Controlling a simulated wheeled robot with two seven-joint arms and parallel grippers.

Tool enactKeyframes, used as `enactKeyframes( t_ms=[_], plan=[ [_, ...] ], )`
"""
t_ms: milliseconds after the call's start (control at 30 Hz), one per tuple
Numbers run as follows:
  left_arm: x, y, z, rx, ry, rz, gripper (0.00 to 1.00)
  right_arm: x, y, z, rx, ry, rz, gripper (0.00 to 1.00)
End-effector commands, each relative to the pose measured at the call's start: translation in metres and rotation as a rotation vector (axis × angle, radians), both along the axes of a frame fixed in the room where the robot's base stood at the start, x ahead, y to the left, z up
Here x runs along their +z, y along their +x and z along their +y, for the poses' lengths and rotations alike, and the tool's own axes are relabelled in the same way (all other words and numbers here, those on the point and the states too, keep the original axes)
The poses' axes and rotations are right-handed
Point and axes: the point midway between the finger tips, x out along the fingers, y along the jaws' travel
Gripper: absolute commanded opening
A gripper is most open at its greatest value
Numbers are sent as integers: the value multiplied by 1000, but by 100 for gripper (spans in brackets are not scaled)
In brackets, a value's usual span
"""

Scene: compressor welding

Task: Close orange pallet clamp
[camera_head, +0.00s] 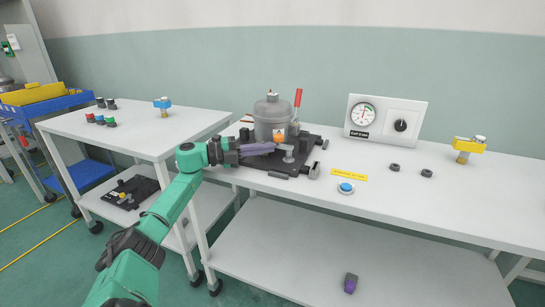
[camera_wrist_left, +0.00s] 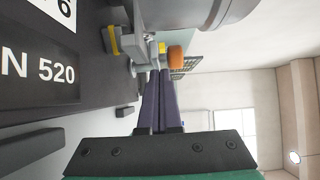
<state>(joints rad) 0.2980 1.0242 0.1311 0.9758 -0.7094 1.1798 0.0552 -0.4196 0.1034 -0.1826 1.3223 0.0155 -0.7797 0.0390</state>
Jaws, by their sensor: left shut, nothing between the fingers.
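The orange clamp end (camera_head: 279,134) is on the dark pallet (camera_head: 262,166) in front of the grey compressor (camera_head: 271,115). In the left wrist view the orange end (camera_wrist_left: 175,56) sits beside a grey metal clamp body (camera_wrist_left: 140,42). My left gripper (camera_head: 272,148) is shut and empty, its purple fingers reaching over the pallet from the left. Its fingertips (camera_wrist_left: 160,72) are close to the clamp's metal parts; I cannot tell whether they touch. The clamp's lower parts are partly hidden behind the fingers. My right gripper is not in view.
A red upright handle (camera_head: 298,98) stands at the compressor's right. A gauge panel (camera_head: 385,117), a blue button (camera_head: 346,187) and a yellow-handled valve (camera_head: 467,148) are further right. A small dark and purple object (camera_head: 350,283) shows below.

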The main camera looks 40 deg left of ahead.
Motion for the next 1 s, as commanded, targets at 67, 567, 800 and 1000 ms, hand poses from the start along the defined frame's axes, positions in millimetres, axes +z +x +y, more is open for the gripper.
enactKeyframes(
  t_ms=[67, 567, 800, 1000],
  plan=[
    [0, -2, 2, 1, 1, 1, 0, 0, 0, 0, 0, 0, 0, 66],
    [-1, -96, 69, 3, 0, 4, 0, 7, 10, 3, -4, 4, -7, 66],
    [0, -119, 84, 0, 1, 0, 0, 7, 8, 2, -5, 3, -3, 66],
    [0, -119, 84, 0, 1, -1, 0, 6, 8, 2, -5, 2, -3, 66]
  ],
)
